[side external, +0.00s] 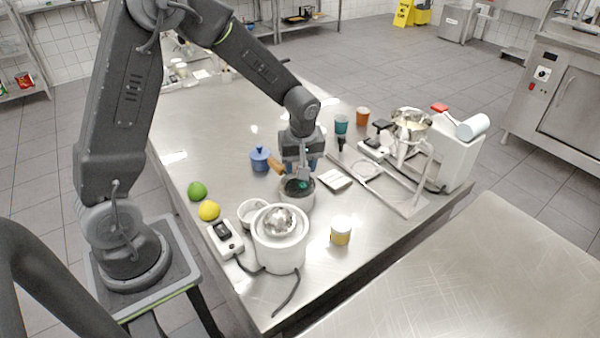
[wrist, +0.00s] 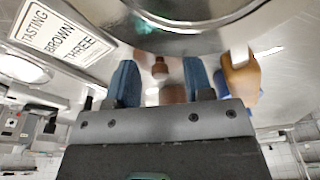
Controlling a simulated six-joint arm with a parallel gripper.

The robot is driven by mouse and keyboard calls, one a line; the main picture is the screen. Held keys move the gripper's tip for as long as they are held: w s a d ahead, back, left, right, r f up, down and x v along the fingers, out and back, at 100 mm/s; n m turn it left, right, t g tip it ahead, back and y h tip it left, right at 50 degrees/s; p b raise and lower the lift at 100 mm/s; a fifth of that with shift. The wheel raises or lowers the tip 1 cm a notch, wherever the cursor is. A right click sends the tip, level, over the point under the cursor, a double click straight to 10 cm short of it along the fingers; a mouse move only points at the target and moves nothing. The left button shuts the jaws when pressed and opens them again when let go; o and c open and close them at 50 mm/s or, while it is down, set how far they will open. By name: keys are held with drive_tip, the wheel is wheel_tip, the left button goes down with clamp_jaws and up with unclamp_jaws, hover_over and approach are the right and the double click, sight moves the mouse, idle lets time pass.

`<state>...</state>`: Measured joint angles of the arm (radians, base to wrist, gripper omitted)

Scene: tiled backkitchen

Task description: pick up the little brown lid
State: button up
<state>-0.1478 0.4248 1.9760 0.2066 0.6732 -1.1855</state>
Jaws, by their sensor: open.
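A small brown piece with a knob-like top, which looks like the brown lid (wrist: 160,70), shows between my gripper's two blue fingers in the wrist view. A wider brown part is partly hidden behind the gripper body; I cannot tell if the fingers touch it. My gripper (wrist: 163,78) is open, with a finger on either side. In the side view my gripper (side external: 299,181) points down over a round grey pot (side external: 297,203) on the steel table. The lid cannot be made out there. A wooden handle (wrist: 240,76) lies close to the right finger.
A blue lidded pot (side external: 260,159) stands left of the gripper, a sign card (side external: 335,181) right. Green (side external: 197,190) and yellow (side external: 209,211) fruits lie left. The far-left table is mostly clear.

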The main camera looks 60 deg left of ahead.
clamp_jaws()
idle(0.4)
drive_tip(key=shift+r, duration=0.1)
